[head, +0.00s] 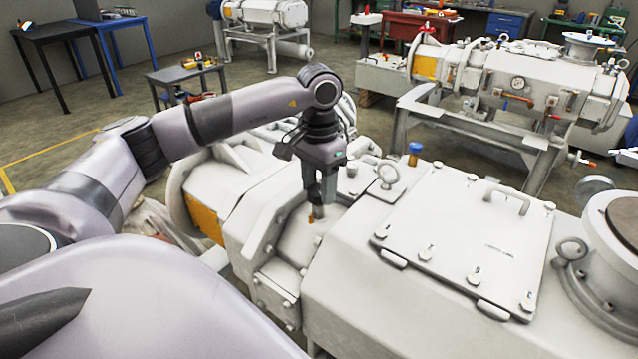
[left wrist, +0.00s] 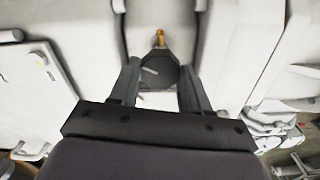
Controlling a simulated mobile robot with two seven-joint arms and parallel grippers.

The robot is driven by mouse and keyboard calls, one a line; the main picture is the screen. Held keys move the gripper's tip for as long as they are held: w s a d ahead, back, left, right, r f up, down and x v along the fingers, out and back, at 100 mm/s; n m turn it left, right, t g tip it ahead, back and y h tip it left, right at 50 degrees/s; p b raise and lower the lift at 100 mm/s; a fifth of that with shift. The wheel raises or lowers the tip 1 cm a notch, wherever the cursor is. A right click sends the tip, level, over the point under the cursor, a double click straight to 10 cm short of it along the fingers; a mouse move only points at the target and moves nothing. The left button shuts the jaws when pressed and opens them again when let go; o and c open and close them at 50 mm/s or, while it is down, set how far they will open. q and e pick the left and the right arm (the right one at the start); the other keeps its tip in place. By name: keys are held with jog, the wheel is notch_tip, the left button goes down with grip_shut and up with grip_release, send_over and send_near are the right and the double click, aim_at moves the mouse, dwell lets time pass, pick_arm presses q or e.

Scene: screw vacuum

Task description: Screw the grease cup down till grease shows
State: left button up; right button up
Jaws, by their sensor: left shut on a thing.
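My left gripper (head: 318,208) comes down from above onto the housing of the pale machine (head: 335,235). Its fingers are shut on a small grey cup, taken as the grease cup (left wrist: 155,74), which shows as a dark faceted top with a light mark in the left wrist view. The gripper (left wrist: 155,85) there has one finger on each side of it. A small orange-brown piece (head: 311,219) sits beside the fingertips, low on the housing; it also shows in the left wrist view (left wrist: 159,38). I cannot tell whether it is grease or a brass fitting. My right gripper is not in view.
A blue-topped amber fitting (head: 414,153) and a lifting eye (head: 388,176) stand right of the gripper. A bolted cover plate with a handle (head: 507,198) lies further right. Another machine (head: 500,75) and a small work table (head: 186,72) stand behind, with floor between.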

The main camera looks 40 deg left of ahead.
aim_at(318, 190)
pick_arm(q)
jog(key=o, duration=1.1)
jog(key=shift+c, duration=0.2)
notch_tip(318, 190, up, 7)
jog(key=shift+r, duration=0.15)
